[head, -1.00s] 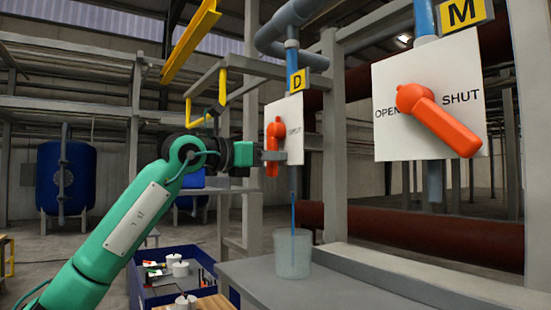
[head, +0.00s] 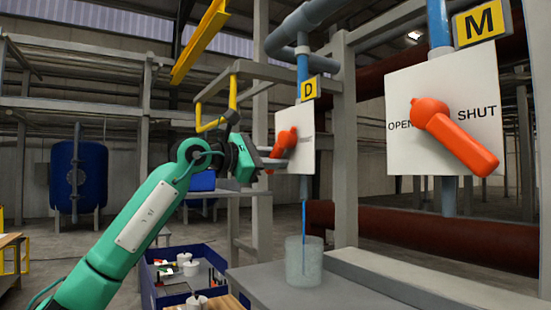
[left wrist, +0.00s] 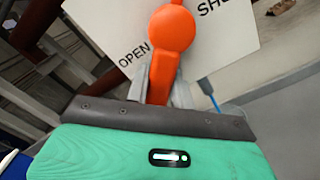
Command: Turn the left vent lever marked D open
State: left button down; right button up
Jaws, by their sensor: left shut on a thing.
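The orange D lever (head: 288,140) is on a white plate (head: 307,140) below a yellow D sign (head: 308,90). It slants down and left from its hub. My left gripper (head: 272,163) is shut on the lever's arm. In the left wrist view, the lever's round hub (left wrist: 172,28) and arm show, with the arm's lower end between the fingers (left wrist: 158,92). OPEN is printed left of the lever there, and SHUT, partly cut off, is at upper right. A thin blue stream (head: 303,220) runs below D into a clear beaker (head: 304,262). My right gripper is not in view.
A second orange lever (head: 455,135), under the M sign (head: 480,22), points down and right on its own plate. The beaker stands on a grey bench (head: 262,285). A blue crate (head: 150,290) with white-lidded items is at lower left. Yellow bars (head: 210,125) hang near my left wrist.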

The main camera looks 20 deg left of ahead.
pick_arm(q)
jog(key=shift+a+r, duration=0.1)
jog(key=shift+r, duration=0.05)
dwell(0.4)
jog(key=c, duration=1.3)
grip_release()
jog(key=shift+c, duration=0.2)
jog(key=shift+o, duration=0.7)
jog(key=shift+s+a, duration=0.15)
jog(key=shift+s, duration=0.05)
jog(key=b+v, duration=0.5)
jog(key=v, duration=0.8)
jog(key=shift+b, duration=0.35)
